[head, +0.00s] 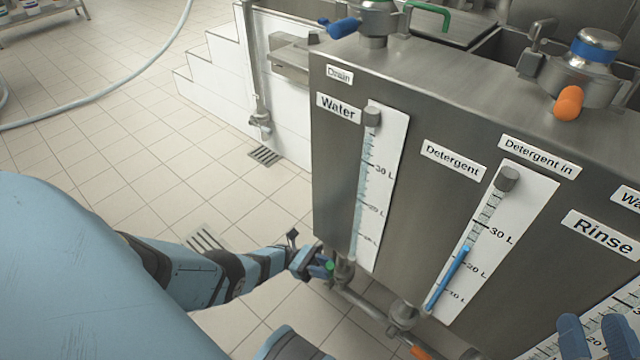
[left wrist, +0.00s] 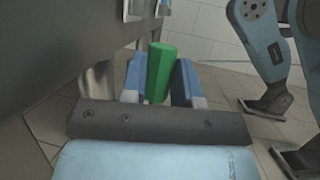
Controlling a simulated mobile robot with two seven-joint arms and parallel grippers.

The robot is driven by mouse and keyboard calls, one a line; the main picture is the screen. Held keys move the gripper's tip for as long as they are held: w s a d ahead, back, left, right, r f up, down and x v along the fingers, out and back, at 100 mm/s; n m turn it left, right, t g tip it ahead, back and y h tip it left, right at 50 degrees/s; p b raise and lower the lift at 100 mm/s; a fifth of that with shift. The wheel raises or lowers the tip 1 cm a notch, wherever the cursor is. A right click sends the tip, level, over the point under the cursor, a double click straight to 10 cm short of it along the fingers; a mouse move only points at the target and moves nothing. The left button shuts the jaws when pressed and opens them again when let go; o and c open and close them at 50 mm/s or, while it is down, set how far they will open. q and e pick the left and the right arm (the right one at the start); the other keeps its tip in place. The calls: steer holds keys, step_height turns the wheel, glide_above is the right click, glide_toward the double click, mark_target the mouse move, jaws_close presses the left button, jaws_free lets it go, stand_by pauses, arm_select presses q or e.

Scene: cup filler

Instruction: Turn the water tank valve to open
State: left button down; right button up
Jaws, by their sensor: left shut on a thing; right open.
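The water tank (head: 335,160) is the left part of a steel cabinet, with a "Water" label and a level gauge (head: 385,180). Its valve (head: 344,272) is at the bottom left, on a pipe below the gauge. My left gripper (head: 318,268) is at this valve, and a bit of the green handle shows there. In the left wrist view the green handle (left wrist: 160,72) stands between the two blue fingers, which are shut on it. My right gripper (head: 595,338) is at the lower right corner, open, in front of the rinse gauge.
Detergent and rinse sections stand to the right of the water section, the detergent gauge (head: 490,245) with blue liquid. An orange handle (head: 420,352) shows at the bottom. Pipes run under the tanks.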

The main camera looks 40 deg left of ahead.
arm_select(q)
steer(key=shift+a, duration=0.15)
stand_by(0.5)
steer(key=c, duration=0.9)
jaws_free()
steer(key=shift+o, duration=0.2)
steer(key=shift+f, duration=0.1)
